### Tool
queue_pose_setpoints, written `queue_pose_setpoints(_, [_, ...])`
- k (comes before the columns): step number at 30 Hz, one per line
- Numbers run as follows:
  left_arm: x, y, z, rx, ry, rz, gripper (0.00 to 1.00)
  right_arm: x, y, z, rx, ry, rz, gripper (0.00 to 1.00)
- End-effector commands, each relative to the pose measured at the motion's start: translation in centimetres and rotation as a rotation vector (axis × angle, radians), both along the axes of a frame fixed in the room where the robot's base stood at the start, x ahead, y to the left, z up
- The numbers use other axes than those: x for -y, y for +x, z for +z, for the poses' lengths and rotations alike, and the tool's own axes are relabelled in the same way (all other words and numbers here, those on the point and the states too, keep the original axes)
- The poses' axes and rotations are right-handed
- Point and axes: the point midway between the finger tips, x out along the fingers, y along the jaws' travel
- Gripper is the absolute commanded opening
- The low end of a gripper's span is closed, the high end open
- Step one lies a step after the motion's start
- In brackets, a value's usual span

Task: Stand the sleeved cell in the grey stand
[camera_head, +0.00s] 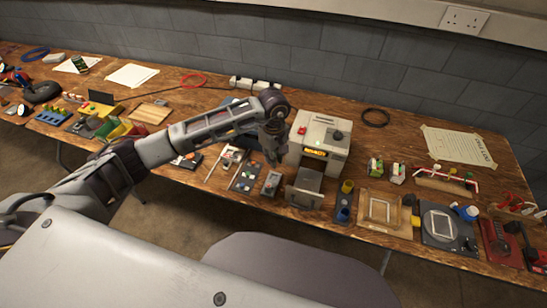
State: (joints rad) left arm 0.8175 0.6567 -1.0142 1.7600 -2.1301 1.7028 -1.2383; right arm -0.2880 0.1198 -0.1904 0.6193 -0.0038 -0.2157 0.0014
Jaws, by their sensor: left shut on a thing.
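My left gripper (272,155) points down over the bench, just left of the beige charger box (328,130). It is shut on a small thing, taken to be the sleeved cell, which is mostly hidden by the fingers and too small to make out. A small grey block (271,184), which looks like the grey stand, sits at the front of the bench just below the gripper in the picture. I cannot tell the height of the fingertips above it. My right gripper is not in view.
A dark board with small round parts (246,178) lies left of the grey block. A grey box with a handle (304,188) stands to its right, before the charger. A blue holder (343,207) and wooden tray (386,212) are farther right. A black cable ring (376,117) lies behind.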

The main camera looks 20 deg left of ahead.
Motion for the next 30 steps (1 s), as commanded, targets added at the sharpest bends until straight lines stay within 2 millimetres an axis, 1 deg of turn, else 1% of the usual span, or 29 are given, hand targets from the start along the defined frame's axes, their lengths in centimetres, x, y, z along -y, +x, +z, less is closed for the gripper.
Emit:
queue_pose_setpoints(9, [0.1,0.0,0.0,0.000,0.000,-0.098,0.00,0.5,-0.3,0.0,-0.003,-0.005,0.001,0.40])
queue_pose_setpoints(16, [0.0,0.0,0.0,0.000,0.000,-0.101,0.00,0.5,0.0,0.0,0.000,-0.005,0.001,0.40])
queue_pose_setpoints(22, [0.0,0.0,-0.1,0.000,0.000,-0.101,0.00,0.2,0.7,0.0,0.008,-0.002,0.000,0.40])
queue_pose_setpoints(26, [0.1,0.0,-0.4,0.000,-0.001,-0.101,0.00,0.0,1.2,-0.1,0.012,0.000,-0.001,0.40])
queue_pose_setpoints(30, [0.1,0.0,-1.0,0.000,-0.001,-0.101,0.00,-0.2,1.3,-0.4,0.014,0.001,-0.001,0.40])
